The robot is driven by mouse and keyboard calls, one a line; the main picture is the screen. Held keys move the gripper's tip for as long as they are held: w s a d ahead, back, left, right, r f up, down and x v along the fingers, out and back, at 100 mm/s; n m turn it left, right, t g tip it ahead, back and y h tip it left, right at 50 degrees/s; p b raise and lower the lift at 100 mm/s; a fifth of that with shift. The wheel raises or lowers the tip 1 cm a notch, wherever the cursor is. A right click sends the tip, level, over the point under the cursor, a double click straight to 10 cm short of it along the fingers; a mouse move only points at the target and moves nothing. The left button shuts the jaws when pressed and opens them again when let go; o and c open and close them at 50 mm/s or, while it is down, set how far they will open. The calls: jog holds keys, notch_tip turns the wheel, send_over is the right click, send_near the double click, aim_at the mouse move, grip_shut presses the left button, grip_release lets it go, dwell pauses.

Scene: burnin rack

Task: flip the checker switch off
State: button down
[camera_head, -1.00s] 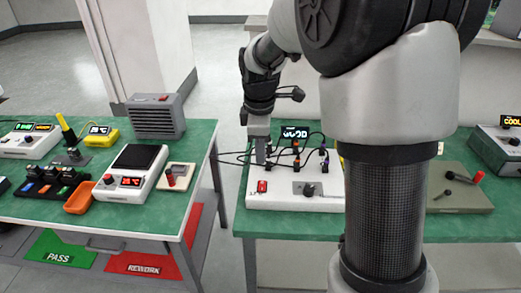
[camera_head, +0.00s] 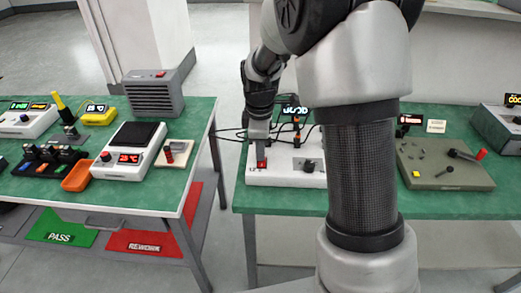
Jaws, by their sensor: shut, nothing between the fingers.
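The checker is a white box (camera_head: 285,178) on the front of the right green table, with a dark knob, cables and a small display (camera_head: 295,113) behind that is partly hidden. Its red switch (camera_head: 262,163) sits at the box's left end. My gripper (camera_head: 261,158) points down right at this switch, its fingers shut and empty. The tips overlap the switch's upper part in the picture; I cannot tell whether they touch it. My arm covers the box's right end.
Black cables (camera_head: 230,134) loop at the checker's left. A grey-green panel with levers (camera_head: 445,165) stands on the right. The left table holds a scale-like device (camera_head: 130,150), an orange tray (camera_head: 79,177) and a grey vented box (camera_head: 154,94). A gap separates the tables.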

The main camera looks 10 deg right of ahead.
jog(key=shift+w+d+f+p, duration=0.1)
jog(key=shift+d+p, duration=0.05)
jog(key=shift+p, duration=0.35)
jog(key=shift+f, duration=0.3)
jog(key=shift+b, duration=0.3)
jog(key=shift+s+f, duration=0.1)
jog(key=shift+s, duration=0.1)
jog(key=shift+s+a, duration=0.3)
jog(key=shift+s, duration=0.5)
jog(key=shift+r+p, duration=0.3)
jog(key=shift+r, duration=0.05)
notch_tip(320, 180, up, 14)
jog(key=p, duration=0.4)
jog(key=shift+s+a, duration=0.15)
jog(key=shift+s, duration=0.25)
